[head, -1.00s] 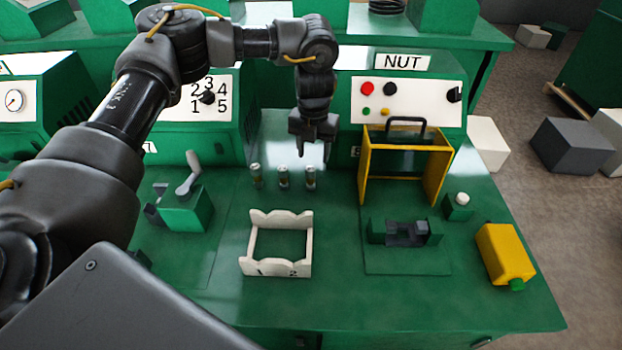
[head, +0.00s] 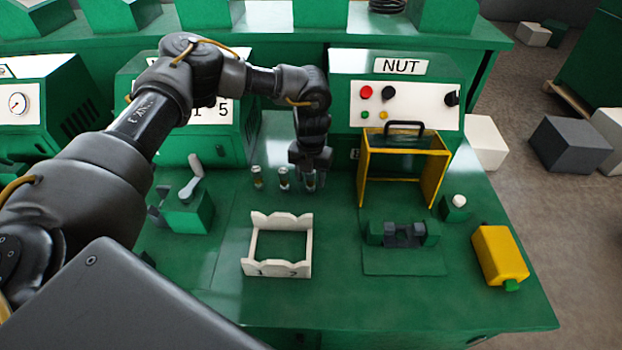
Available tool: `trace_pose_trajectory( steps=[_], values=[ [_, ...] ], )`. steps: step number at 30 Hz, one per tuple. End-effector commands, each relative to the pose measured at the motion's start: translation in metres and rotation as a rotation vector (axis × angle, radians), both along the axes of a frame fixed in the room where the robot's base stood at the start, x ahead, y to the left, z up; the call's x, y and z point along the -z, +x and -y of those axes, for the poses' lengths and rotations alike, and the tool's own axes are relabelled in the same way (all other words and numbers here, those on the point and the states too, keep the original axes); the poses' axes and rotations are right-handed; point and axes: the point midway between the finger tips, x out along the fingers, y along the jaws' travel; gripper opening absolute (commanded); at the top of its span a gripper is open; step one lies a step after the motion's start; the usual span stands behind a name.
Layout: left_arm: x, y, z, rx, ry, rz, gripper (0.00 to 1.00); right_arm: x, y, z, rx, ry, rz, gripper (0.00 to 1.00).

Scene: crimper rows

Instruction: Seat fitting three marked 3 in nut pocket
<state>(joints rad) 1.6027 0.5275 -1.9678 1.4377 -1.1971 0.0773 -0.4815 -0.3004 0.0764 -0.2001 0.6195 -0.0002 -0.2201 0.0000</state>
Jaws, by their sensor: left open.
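Three small metallic fittings stand upright in a row on the green bench: a left one (head: 257,177), a middle one (head: 284,179) and a right one (head: 311,183). Any marks on them are too small to read. My left gripper (head: 311,178) is open and points down at the right fitting, with its fingers around or just in front of its upper part; contact cannot be told. The dark nut pocket (head: 404,236) sits on a green block in front of the machine labelled NUT (head: 401,66). No fitting is visible in it. My right gripper is not in view.
A yellow guard frame (head: 364,185) with a black handle stands behind the pocket. A white rack (head: 277,268) with numbers on its front stands left of the pocket. A yellow bottle-like object (head: 500,254) and a white-topped button box (head: 456,207) are at right. The bench front is clear.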

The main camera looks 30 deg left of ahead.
Motion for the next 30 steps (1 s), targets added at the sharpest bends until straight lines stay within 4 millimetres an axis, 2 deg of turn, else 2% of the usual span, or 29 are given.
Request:
trace_pose_trajectory(
  steps=[3, 14, 23, 26, 30],
  values=[
    [0.000, 0.000, 0.000, 0.000, 0.000, 0.000, 0.48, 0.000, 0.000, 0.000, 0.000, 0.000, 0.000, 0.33],
    [0.000, 0.000, 0.000, -0.001, 0.000, 0.000, 0.01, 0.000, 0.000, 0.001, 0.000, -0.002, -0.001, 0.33],
    [-0.002, 0.001, 0.000, -0.001, -0.001, 0.001, 0.00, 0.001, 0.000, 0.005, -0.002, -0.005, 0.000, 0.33],
    [-0.008, 0.001, 0.000, -0.001, -0.001, 0.003, 0.00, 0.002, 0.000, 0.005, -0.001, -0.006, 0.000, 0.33],
    [-0.024, 0.002, 0.000, -0.001, -0.001, 0.005, 0.00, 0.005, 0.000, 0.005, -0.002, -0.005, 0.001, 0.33]
  ],
)
